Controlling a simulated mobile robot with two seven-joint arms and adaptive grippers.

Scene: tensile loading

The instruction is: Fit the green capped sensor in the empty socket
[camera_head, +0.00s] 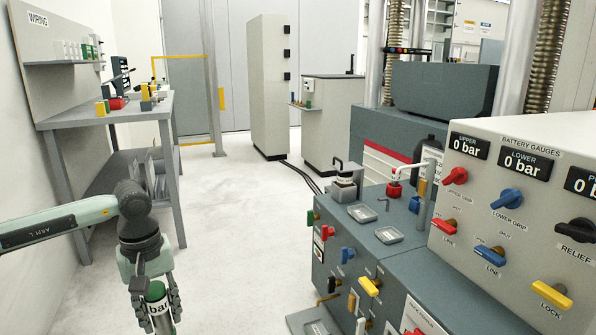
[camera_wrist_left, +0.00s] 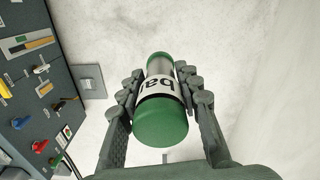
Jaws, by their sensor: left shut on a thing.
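The green capped sensor (camera_head: 158,305) is a short cylinder with a white label band reading "bar". My left gripper (camera_head: 155,297) is shut on it, low at the left of the head view, above the pale floor. In the left wrist view the sensor (camera_wrist_left: 160,118) lies between both fingers of the left gripper (camera_wrist_left: 162,88), with a green cap at each end. I cannot make out the empty socket for certain in either view. My right gripper is not in view.
A grey cabinet (camera_head: 345,240) with coloured valve handles stands right of centre, beside a battery gauges panel (camera_head: 520,165). A low grey plate (camera_wrist_left: 88,81) sticks out beside the cabinet. The wiring bench (camera_head: 110,112) is at left. The floor (camera_head: 235,215) between is clear.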

